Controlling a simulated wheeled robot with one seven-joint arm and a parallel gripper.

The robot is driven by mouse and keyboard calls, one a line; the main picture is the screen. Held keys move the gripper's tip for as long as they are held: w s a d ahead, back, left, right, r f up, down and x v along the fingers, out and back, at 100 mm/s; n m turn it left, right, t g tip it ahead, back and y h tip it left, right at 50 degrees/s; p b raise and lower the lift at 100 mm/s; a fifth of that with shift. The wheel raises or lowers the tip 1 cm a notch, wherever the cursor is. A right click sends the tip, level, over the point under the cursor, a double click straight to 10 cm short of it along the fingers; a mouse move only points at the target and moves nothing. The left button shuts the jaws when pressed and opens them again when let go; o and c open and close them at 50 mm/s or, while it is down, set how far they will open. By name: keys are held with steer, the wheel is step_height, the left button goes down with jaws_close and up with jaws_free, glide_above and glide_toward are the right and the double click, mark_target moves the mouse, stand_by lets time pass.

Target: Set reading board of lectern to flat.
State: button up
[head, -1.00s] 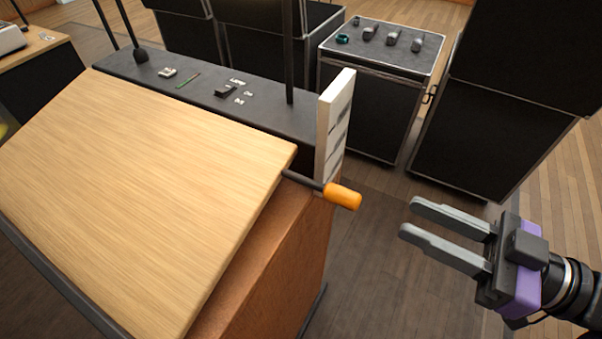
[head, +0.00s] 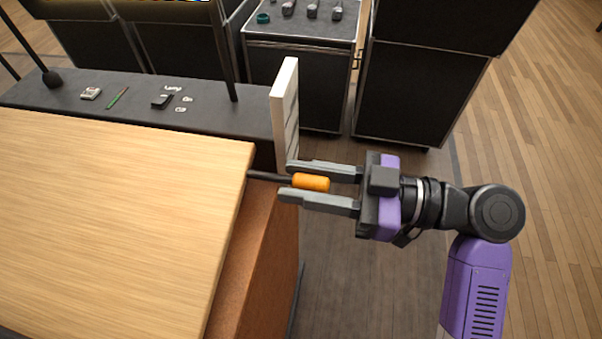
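The lectern's wooden reading board (head: 110,220) fills the left of the head view. It looks tilted, with its right edge above the brown side panel (head: 262,250). A dark rod with an orange handle (head: 311,182) sticks out to the right from under the board's upper right corner. My gripper (head: 302,183) is open, its two grey fingers on either side of the orange handle in the picture. I see gaps between the handle and the fingers; whether they are at the same height as the handle I cannot tell.
A white upright panel (head: 285,110) stands at the lectern's right end, close to the upper finger. A dark shelf (head: 60,100) behind the board holds small items and thin stands. Black cases (head: 430,90) stand behind. The floor to the right is open.

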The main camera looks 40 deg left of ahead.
steer(key=shift+a, duration=0.1)
jaws_close()
stand_by(1.4)
